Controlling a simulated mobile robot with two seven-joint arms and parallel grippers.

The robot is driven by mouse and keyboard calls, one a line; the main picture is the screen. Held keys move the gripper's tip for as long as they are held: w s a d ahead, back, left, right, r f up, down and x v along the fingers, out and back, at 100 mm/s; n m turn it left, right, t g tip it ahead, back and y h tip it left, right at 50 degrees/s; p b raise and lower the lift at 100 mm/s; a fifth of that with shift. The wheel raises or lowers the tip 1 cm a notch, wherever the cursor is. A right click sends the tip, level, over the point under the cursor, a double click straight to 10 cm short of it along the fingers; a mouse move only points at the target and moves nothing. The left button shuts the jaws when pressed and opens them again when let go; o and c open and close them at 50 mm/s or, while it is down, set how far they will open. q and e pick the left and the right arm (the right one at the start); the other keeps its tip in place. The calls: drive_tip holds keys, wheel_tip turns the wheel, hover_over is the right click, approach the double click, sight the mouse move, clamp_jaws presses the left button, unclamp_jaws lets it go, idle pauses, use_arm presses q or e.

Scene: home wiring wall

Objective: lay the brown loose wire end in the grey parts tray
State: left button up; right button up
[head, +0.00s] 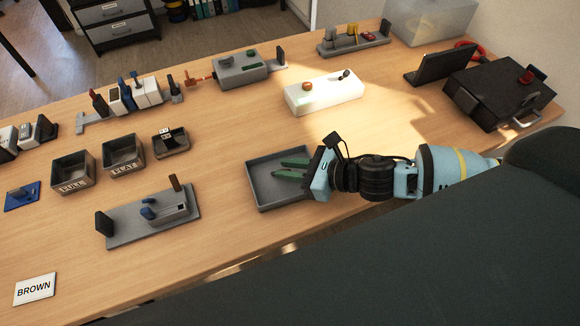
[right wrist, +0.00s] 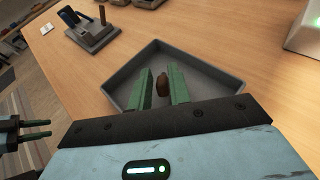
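The grey parts tray (head: 256,186) lies on the bench in front of my right arm, and its rim also shows in the right wrist view (right wrist: 222,78). My right gripper (head: 290,168) is over the tray with its green fingers apart. In the right wrist view a small brown piece (right wrist: 163,85), apparently the brown wire end, shows between the fingers (right wrist: 160,80). A gap shows on its left side; whether it rests on the tray floor is hard to tell. The head view does not show it. My left gripper (right wrist: 38,129) shows at the left edge of the right wrist view, its fingers apart.
Left of the tray stands a grey fixture (head: 150,212) with upright posts. Two labelled bins (head: 74,172) and a small dark holder (head: 171,142) are behind it. A white block (head: 324,92) and a black case (head: 498,92) are farther back. A BROWN card (head: 35,289) lies front left.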

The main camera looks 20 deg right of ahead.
drive_tip(key=o, duration=0.4)
drive_tip(key=shift+c, duration=0.2)
use_arm(q)
drive_tip(key=shift+s+f, duration=0.1)
drive_tip(key=shift+s, duration=0.1)
drive_tip(key=shift+s, duration=0.1)
use_arm(e)
drive_tip(key=shift+s+d, duration=0.2)
drive_tip(key=v, duration=0.5)
drive_tip(key=shift+s+d+r, duration=0.1)
drive_tip(key=shift+s+d, duration=0.15)
drive_tip(key=shift+s, duration=0.05)
drive_tip(key=shift+s+d+r+b, duration=0.3)
drive_tip(key=shift+s+d, duration=0.1)
drive_tip(key=shift+d+r, duration=0.1)
use_arm(q)
drive_tip(key=shift+w+f, duration=0.2)
drive_tip(key=shift+f, duration=0.05)
drive_tip(key=shift+s+f, duration=0.1)
drive_tip(key=shift+s, duration=0.4)
